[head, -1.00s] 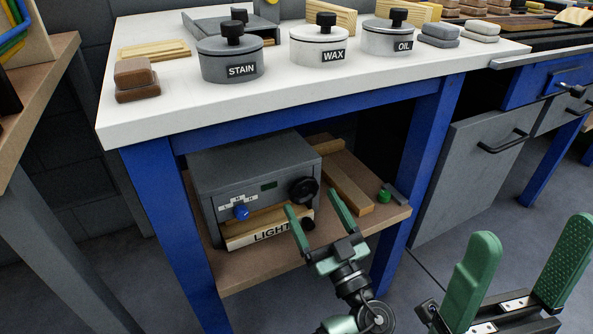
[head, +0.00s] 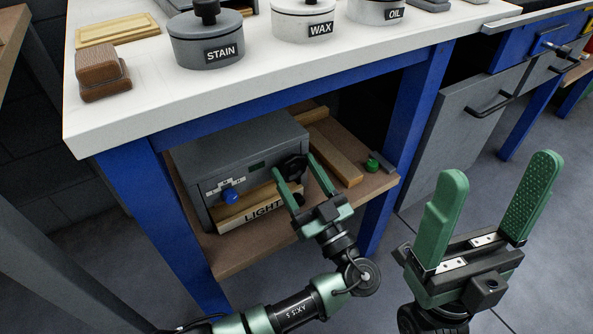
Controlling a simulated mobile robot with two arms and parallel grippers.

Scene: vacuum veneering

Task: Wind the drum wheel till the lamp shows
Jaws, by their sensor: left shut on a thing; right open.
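The grey machine box (head: 240,145) stands on the wooden shelf under the white bench. On its front are a blue knob (head: 229,197), a small dark green window (head: 257,165) with no glow, and a black wheel (head: 293,169) at the right end. My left gripper (head: 295,164) has its green fingers on either side of this wheel and is shut on it, partly hiding it. A second black knob lies lower, mostly behind the fingers. My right gripper (head: 495,178) is open and empty, in front of the bench's right side.
A board lettered LIGHT (head: 250,212) lies below the box front. Wooden strips (head: 335,150) and a green-topped item (head: 372,165) lie right of the box. The blue leg (head: 400,130) stands between the shelf and a grey cabinet (head: 455,130). STAIN (head: 207,50), WAX and OIL pots stand above.

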